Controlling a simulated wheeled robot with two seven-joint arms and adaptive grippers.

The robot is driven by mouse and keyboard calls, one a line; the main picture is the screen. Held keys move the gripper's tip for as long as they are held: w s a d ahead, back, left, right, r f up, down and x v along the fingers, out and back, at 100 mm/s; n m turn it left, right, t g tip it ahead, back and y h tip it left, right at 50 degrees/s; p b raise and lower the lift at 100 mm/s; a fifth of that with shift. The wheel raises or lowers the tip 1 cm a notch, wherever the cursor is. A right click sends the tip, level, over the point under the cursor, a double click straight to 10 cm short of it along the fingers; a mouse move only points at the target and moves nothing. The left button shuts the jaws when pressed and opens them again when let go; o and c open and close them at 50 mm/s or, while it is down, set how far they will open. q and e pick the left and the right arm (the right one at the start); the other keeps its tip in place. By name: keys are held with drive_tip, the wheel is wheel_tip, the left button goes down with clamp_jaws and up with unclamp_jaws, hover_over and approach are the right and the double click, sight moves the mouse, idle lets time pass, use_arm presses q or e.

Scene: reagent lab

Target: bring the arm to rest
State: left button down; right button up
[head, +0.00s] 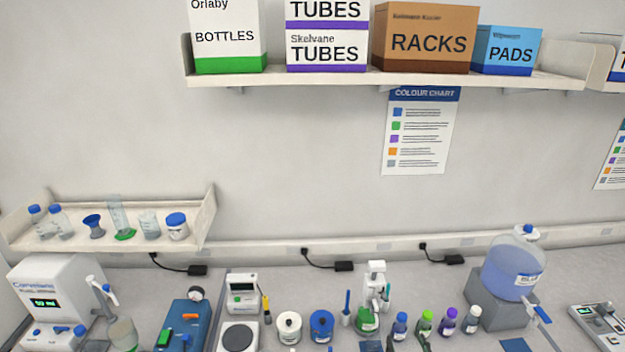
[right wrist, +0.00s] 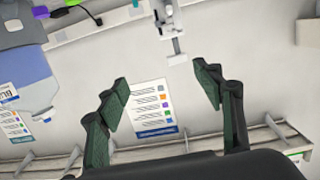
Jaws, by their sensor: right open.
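My right gripper (right wrist: 160,76) shows in the right wrist view with its two dark green-padded fingers spread wide apart. Nothing is between the fingers; only the wall and the colour chart show behind them. Neither gripper can be made out in the head view. My left gripper is in no view.
A bench along the wall holds a blue-filled carboy (head: 515,265), a white dispenser (head: 375,286), several small capped bottles and a balance (head: 239,333). Above are a wall shelf (head: 330,81) with labelled boxes and a colour chart (head: 420,135). A small glassware shelf (head: 195,232) is at left.

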drive_tip(key=s+d+f+g+h, duration=0.1)
drive_tip(key=s+d+f+g, duration=0.2)
drive_tip(key=s+f, duration=0.3)
drive_tip(key=s+d+f+g, duration=0.3)
drive_tip(key=s+f, duration=0.3)
drive_tip(key=s, duration=0.1)
drive_tip(key=s+d+f+g, duration=0.1)
drive_tip(key=s+f+g, duration=0.25)
drive_tip(key=s, duration=0.55)
drive_tip(key=s+d+f+g, duration=0.2)
drive_tip(key=s+f+g, duration=0.15)
drive_tip(key=s, duration=0.65)
wheel_tip(320, 180, down, 40)
drive_tip(key=s+a+g+b, duration=0.1)
drive_tip(key=a+b, duration=0.1)
drive_tip(key=b, duration=0.9)
use_arm(q)
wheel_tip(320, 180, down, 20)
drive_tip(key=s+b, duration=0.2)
drive_tip(key=b, duration=0.7)
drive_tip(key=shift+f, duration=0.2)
use_arm(e)
drive_tip(key=s+f, duration=1)
drive_tip(key=f, duration=0.4)
drive_tip(key=s+f+n+g, duration=0.1)
drive_tip(key=s+f, duration=0.9)
drive_tip(key=f, duration=0.3)
drive_tip(key=shift+f+g+y, duration=0.3)
drive_tip(key=shift+f, duration=0.05)
